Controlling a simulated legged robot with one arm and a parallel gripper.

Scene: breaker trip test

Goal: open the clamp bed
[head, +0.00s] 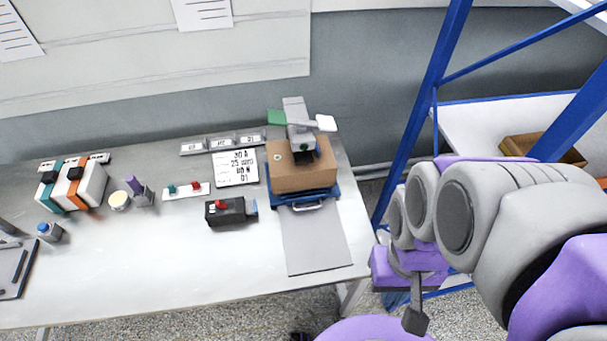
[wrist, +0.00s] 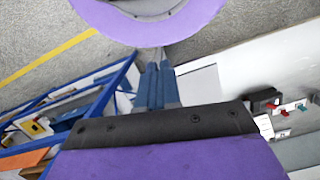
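The clamp bed appears to be the blue base (head: 325,194) at the right end of the workbench, with a pale bar handle (head: 308,207) on its front. A brown box-shaped block (head: 300,178) sits on it, under a grey upright head (head: 297,115) with a green and a white side piece. My gripper (head: 415,320) hangs to the right of the bench, below and right of the handle and apart from it. In the wrist view its two narrow blue-grey fingers (wrist: 158,82) lie side by side, seemingly closed with nothing between them.
A grey mat (head: 315,245) lies in front of the clamp bed. A black device with a red switch (head: 225,211) stands left of it. A written card (head: 236,168) lies behind. A blue-framed rack (head: 420,110) stands right of the bench. The front middle of the bench is clear.

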